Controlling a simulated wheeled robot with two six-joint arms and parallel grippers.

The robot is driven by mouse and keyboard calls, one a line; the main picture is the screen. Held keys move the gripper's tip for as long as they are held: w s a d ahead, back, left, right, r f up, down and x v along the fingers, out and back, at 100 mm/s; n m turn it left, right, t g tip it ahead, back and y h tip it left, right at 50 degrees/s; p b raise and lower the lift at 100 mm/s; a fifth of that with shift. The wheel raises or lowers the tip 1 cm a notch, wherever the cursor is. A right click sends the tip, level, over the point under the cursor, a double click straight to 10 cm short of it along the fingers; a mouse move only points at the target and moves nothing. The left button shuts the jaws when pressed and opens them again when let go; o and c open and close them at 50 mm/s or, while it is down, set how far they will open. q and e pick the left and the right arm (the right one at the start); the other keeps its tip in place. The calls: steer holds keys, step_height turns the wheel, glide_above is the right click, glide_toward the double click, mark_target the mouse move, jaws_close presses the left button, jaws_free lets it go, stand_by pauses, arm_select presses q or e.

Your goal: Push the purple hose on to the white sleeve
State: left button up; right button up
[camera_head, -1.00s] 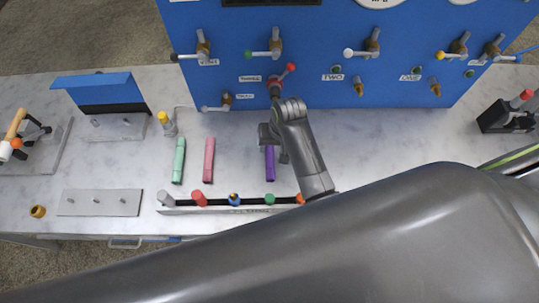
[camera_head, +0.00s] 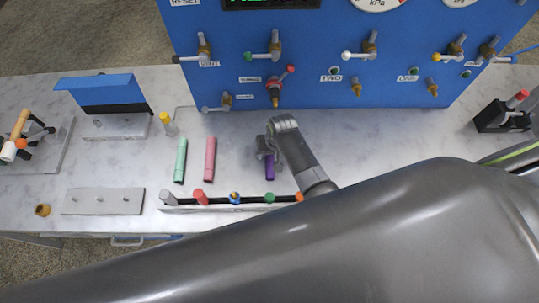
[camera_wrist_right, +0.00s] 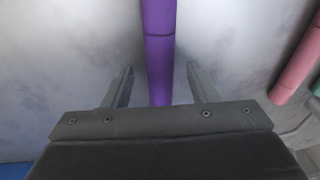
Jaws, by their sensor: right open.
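The purple hose (camera_head: 269,172) lies on the marble bench below the blue panel. In the right wrist view the purple hose (camera_wrist_right: 158,45) runs between the two open fingers, with a gap on each side. My right gripper (camera_head: 264,151) is over the hose's far end and hides part of it. The wrist view shows the gripper (camera_wrist_right: 160,85) straddling the hose. A pale, whitish piece (camera_head: 167,198) stands at the left end of the rail; I cannot tell whether it is the white sleeve. My left gripper is not in view.
A pink hose (camera_head: 209,159) and a green hose (camera_head: 180,160) lie to the left. The rail (camera_head: 215,207) holds several coloured pieces. The blue panel (camera_head: 310,60) with valves stands behind.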

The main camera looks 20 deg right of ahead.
steer(key=shift+f, duration=0.1)
steer(key=c, duration=1.1)
